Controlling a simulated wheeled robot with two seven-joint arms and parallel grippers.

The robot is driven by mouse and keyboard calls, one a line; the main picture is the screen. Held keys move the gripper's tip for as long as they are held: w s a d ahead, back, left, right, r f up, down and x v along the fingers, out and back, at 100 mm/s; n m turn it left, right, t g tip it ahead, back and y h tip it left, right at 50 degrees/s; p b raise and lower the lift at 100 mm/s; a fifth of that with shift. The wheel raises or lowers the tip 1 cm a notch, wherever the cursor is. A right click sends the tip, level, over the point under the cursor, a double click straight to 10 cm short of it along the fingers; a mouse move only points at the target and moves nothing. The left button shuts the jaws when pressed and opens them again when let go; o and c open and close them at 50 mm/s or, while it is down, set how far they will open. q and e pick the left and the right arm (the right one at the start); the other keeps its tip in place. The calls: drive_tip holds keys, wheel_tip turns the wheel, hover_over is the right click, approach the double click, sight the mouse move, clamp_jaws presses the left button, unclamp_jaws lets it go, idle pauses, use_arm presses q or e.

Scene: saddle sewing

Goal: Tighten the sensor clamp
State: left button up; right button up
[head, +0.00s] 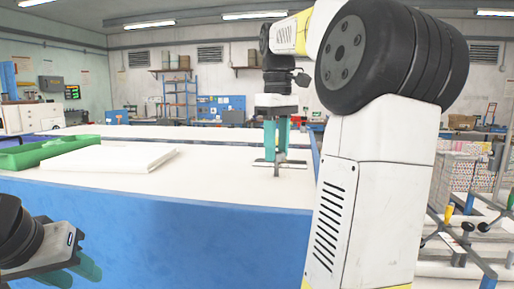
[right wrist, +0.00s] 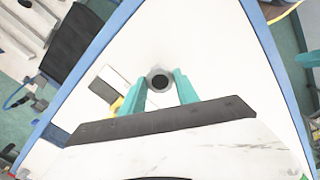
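The sensor clamp looks like the dark upright post with a flat grey foot (head: 279,163) at the right end of the white table in the head view. In the right wrist view a round grey knob or post top with a dark centre (right wrist: 158,81) shows between the fingertips. My right gripper (head: 277,147) points down over it with its teal fingers apart, one on either side. They also show in the right wrist view (right wrist: 160,82). I cannot tell whether they touch it. My left gripper (head: 72,268) is low at the left, empty, its teal fingers apart.
A white folded sheet or pad (head: 112,158) and a green tray (head: 45,150) lie on the left of the white table (head: 225,172). The table has a blue front edge. A rack with handles (head: 462,240) stands at the right. The table's middle is clear.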

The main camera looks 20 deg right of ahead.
clamp_jaws()
drive_tip(key=shift+m, duration=0.3)
drive_tip(key=m, duration=0.4)
drive_tip(key=shift+m, duration=0.3)
drive_tip(key=m, duration=0.9)
drive_tip(key=shift+m, duration=0.4)
drive_tip(key=m, duration=0.5)
drive_tip(key=shift+m, duration=0.3)
